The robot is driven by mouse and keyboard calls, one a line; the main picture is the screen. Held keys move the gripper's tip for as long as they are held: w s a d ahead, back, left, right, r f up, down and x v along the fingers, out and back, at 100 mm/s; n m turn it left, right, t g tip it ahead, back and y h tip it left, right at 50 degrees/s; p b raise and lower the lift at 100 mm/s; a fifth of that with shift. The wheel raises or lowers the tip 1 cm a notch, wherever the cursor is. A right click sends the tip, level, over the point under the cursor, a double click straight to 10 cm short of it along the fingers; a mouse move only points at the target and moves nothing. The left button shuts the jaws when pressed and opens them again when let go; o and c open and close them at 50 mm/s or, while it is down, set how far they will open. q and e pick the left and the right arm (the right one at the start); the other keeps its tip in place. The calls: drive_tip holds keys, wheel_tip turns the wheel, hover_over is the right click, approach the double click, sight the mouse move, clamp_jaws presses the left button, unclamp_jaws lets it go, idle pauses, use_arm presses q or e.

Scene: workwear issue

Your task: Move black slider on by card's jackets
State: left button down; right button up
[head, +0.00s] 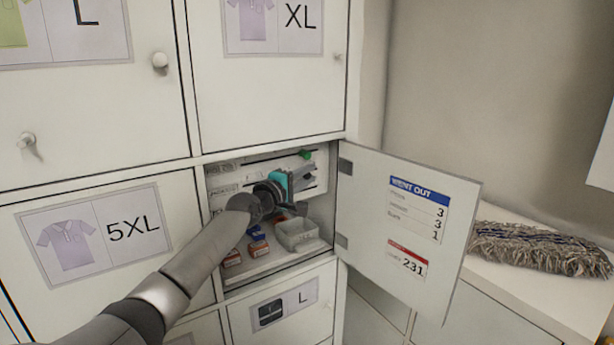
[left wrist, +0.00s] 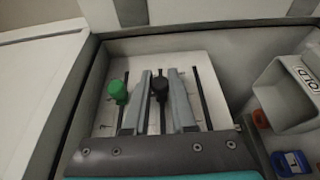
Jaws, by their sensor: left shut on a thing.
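An open compartment holds a pale panel (left wrist: 205,75) with several dark slots. A black slider knob (left wrist: 160,84) sits in the middle slot in the left wrist view. A green knob (left wrist: 118,90) is in the slot left of it and also shows in the head view (head: 305,154). My left gripper (head: 308,176) reaches into the compartment; its fingers (left wrist: 160,92) are on either side of the black knob, shut on it.
The open door (head: 395,250) stands right of the compartment; a red-headed card (head: 407,258) on it reads 231. A mop head (head: 540,249) lies on the right-hand cabinet.

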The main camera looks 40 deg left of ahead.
use_arm(q)
drive_tip(key=shift+w+d+b, duration=0.2)
drive_tip(key=shift+w+b, duration=0.1)
drive_tip(key=shift+w, duration=0.25)
drive_tip(key=shift+w+d+b, duration=0.25)
drive_tip(key=shift+w+d, duration=0.05)
drive_tip(key=shift+w, duration=0.35)
drive_tip(key=shift+w+d+b, duration=0.25)
drive_tip(key=shift+w, duration=0.35)
drive_tip(key=c, duration=1.2)
unclamp_jaws()
drive_tip(key=o, duration=0.4)
drive_tip(key=shift+w, duration=0.15)
drive_tip(key=shift+o, duration=0.4)
